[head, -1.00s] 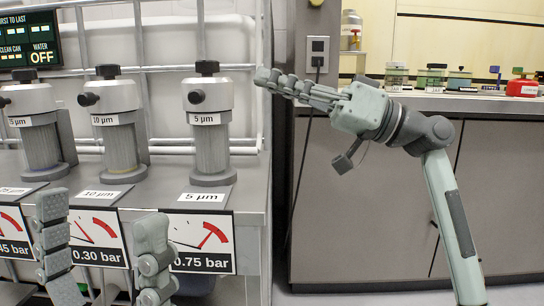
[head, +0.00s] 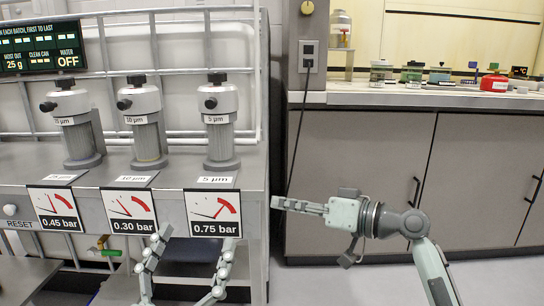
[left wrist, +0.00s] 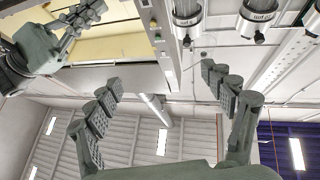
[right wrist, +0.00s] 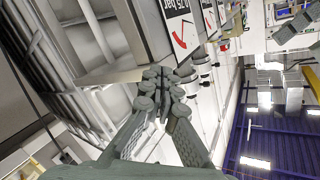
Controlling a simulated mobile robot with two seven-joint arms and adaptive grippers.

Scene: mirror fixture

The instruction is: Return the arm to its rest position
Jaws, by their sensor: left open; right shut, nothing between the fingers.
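My left gripper (head: 195,240) is at the bottom of the head view, in front of the bench edge, its two fingers apart and empty. In the left wrist view its open fingers (left wrist: 160,78) point upward in the picture with nothing between them. My right gripper (head: 282,203) is beside the bench's right end, pointing left, low in front of the grey cabinets. Its fingers are closed together and empty, as the right wrist view also shows (right wrist: 160,78). My right arm's lower links run out at the bottom edge of the head view.
Several filter housings (head: 219,125) stand on the steel bench (head: 190,165), with pressure signs (head: 212,213) on its front. Grey cabinets (head: 376,175) carry jars and a red item (head: 494,83). My right fingertips appear close to the bench's right end. Open floor shows at lower right.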

